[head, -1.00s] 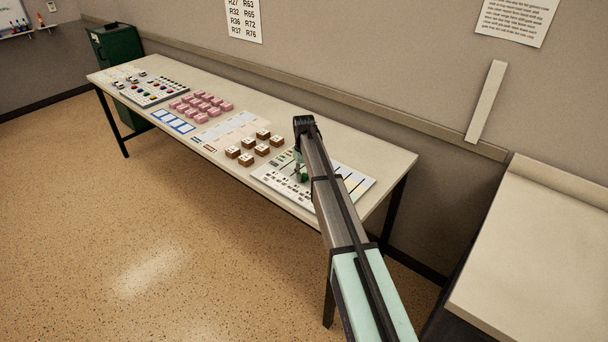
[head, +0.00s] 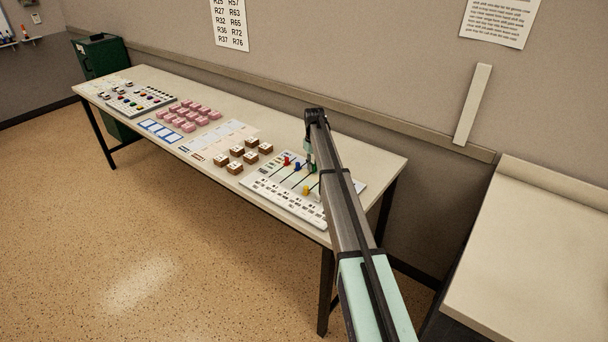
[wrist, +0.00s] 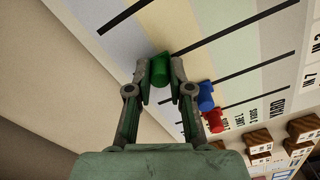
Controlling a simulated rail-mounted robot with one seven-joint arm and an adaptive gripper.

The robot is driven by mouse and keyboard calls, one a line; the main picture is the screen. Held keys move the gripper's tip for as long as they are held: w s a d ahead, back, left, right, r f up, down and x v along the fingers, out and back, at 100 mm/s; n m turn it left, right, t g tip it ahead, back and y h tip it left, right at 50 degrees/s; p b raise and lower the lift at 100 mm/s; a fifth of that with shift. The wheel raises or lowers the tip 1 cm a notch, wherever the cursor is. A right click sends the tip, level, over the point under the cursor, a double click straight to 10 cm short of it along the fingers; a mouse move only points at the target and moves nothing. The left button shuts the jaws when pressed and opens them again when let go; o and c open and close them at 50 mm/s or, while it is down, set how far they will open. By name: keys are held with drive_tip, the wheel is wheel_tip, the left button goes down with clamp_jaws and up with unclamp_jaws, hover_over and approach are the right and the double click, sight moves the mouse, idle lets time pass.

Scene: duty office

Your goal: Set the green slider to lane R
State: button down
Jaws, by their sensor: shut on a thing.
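The slider board (head: 262,188) lies at the right end of the long table, with black slots across pale coloured strips. My gripper (wrist: 160,76) is shut on the green slider (wrist: 159,66), one finger on each side of its knob. In the head view my gripper (head: 310,166) is low over the board's right half, and my arm hides part of the board. A blue slider (wrist: 206,96) and a red slider (wrist: 213,121) stand to the right in the wrist view. A yellow slider (head: 305,190) sits nearer the front. I cannot make out a lane R mark.
Brown blocks (head: 236,167) stand left of the board, with pink blocks (head: 190,117) and a panel of coloured buttons (head: 140,98) farther left. The wall is close behind the table. The table top (head: 365,160) is bare right of the board.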

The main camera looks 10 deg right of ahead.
drive_tip(key=shift+w+d, duration=0.85)
drive_tip(key=shift+d, duration=0.15)
drive_tip(key=shift+r, duration=0.1)
drive_tip(key=c, duration=1)
unclamp_jaws()
drive_tip(key=shift+w+d, duration=0.1)
drive_tip(key=shift+c, duration=0.2)
drive_tip(key=shift+r, duration=0.55)
wheel_tip(320, 180, up, 11)
